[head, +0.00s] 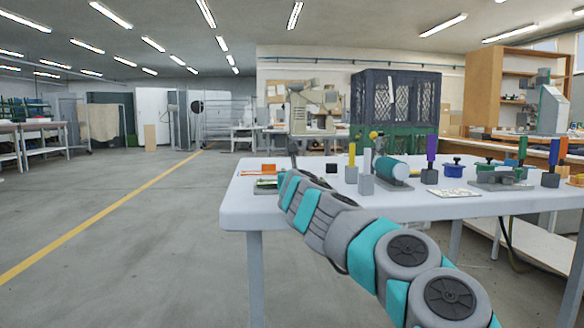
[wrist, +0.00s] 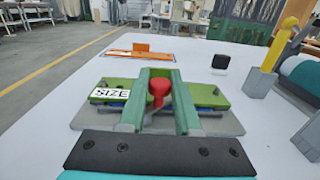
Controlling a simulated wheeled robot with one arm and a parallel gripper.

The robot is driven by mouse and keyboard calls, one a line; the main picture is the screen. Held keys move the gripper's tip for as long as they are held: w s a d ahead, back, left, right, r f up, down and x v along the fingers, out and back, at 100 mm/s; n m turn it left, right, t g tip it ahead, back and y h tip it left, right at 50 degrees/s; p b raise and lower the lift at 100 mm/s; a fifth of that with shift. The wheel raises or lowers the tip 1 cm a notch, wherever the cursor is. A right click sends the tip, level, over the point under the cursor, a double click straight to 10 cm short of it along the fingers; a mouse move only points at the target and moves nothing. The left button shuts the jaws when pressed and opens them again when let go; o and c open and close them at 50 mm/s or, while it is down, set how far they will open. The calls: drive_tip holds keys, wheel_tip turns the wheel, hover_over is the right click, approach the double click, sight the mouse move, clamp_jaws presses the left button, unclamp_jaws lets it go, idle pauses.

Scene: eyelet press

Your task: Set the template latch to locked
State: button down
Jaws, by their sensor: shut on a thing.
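The template fixture shows in the wrist view as a light green plate (wrist: 205,95) on a grey base (wrist: 225,124). A white label reading SIZE (wrist: 110,93) lies on the plate's left part. A red knob (wrist: 158,88), apparently the latch handle, stands at the plate's middle. My gripper (wrist: 159,92) is shut on the red knob, with a dark green bar close on each side of it. The bars hide the knob's foot, so the latch's setting cannot be read. In the head view the fixture (head: 265,184) is small and partly behind my arm.
An orange tray (wrist: 140,51) lies behind the fixture, with a small black block (wrist: 220,61) to its right. A grey block with a yellow post (wrist: 272,68) and a teal cylinder (head: 391,168) stand farther right. The white table (head: 240,207) is bare at its left front.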

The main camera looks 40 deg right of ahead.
drive_tip(key=shift+w+r+n+t+y+p, duration=0.1)
drive_tip(key=shift+n+t+y+p, duration=0.5)
drive_tip(key=shift+y+p, duration=0.6)
drive_tip(key=shift+w+r+n+t+y+p, duration=0.1)
drive_tip(key=shift+n+t+y+p, duration=0.3)
drive_tip(key=shift+n+y+p, duration=0.75)
drive_tip(key=shift+w+a+f+p, duration=0.1)
drive_tip(key=shift+f+p, duration=0.1)
drive_tip(key=shift+p, duration=0.8)
drive_tip(key=c, duration=0.6)
unclamp_jaws()
drive_tip(key=shift+b+v, duration=1)
drive_tip(key=shift+v, duration=2.95)
drive_tip(key=shift+y, duration=0.25)
